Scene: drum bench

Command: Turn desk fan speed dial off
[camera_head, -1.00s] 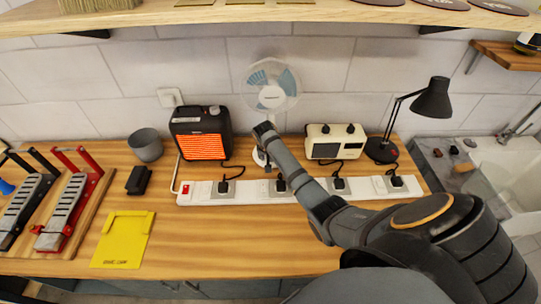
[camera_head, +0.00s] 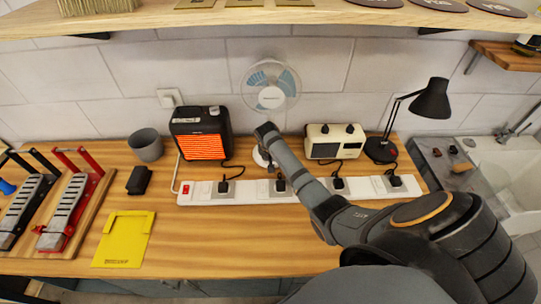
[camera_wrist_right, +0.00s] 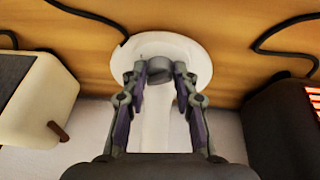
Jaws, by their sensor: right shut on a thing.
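The white desk fan (camera_head: 270,87) stands against the tiled wall at the back of the bench. Its round white base (camera_wrist_right: 150,46) fills the upper middle of the right wrist view. A grey speed dial (camera_wrist_right: 183,72) sits on the base, between the fingertips of my right gripper (camera_wrist_right: 168,75). The gripper is shut on the dial. In the head view my right arm reaches from the lower right to the fan, and its gripper (camera_head: 267,132) hides the dial and part of the base. My left gripper is not in view.
A glowing orange heater (camera_head: 201,146) stands left of the fan. A cream radio (camera_head: 334,141) and a black lamp (camera_head: 430,100) stand to the right. A white power strip (camera_head: 300,190) with plugs runs in front. A yellow clipboard (camera_head: 124,238) lies at the front left.

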